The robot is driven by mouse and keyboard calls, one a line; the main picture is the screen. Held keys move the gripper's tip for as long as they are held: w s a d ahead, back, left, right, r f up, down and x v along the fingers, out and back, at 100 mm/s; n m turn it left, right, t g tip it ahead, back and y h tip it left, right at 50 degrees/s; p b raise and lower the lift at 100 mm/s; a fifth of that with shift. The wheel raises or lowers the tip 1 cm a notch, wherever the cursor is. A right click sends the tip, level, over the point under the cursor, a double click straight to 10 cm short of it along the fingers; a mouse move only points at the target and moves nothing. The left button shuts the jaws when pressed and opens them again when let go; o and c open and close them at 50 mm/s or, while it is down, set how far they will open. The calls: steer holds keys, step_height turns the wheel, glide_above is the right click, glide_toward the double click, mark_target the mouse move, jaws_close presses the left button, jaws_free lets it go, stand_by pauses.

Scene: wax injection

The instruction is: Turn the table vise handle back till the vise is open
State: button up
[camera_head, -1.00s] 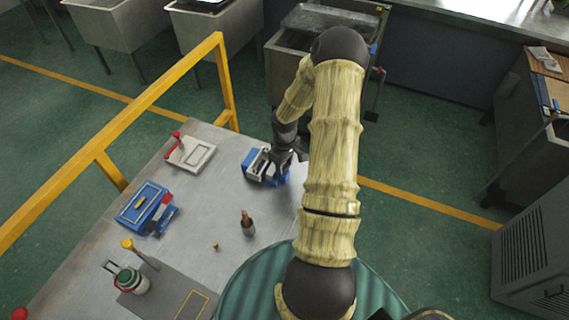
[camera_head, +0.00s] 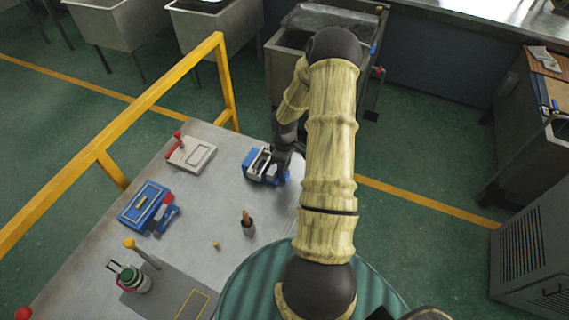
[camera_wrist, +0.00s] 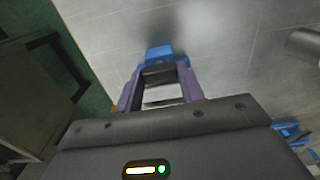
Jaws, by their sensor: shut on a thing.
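The blue table vise (camera_head: 256,163) sits near the far right edge of the metal table. A gap shows between its jaws in the head view. In the wrist view the vise (camera_wrist: 158,53) lies just beyond and between the gripper's fingers. My gripper (camera_head: 279,163) is at the right end of the vise, and its fingers (camera_wrist: 160,88) also show in the wrist view. It is shut on the vise handle, which is mostly hidden by the gripper and arm.
A yellow railing (camera_head: 110,145) runs along the left.

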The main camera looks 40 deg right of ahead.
steer(key=o, duration=1)
steer(key=shift+c, duration=0.2)
steer(key=shift+r, duration=0.15)
step_height(320, 180, up, 17)
steer(key=b, duration=0.2)
steer(key=shift+r, duration=0.1)
steer(key=s+a+r+m+t, duration=0.1)
steer(key=s+a, duration=0.4)
steer(key=a, duration=0.6)
steer(key=s+a+r+m+t, duration=0.1)
steer(key=s+a+r+m, duration=0.3)
steer(key=a, duration=0.7)
steer(key=s+m, duration=0.1)
steer(key=s, duration=0.1)
steer(key=shift+s+t, duration=0.3)
steer(key=shift+a+r, duration=0.1)
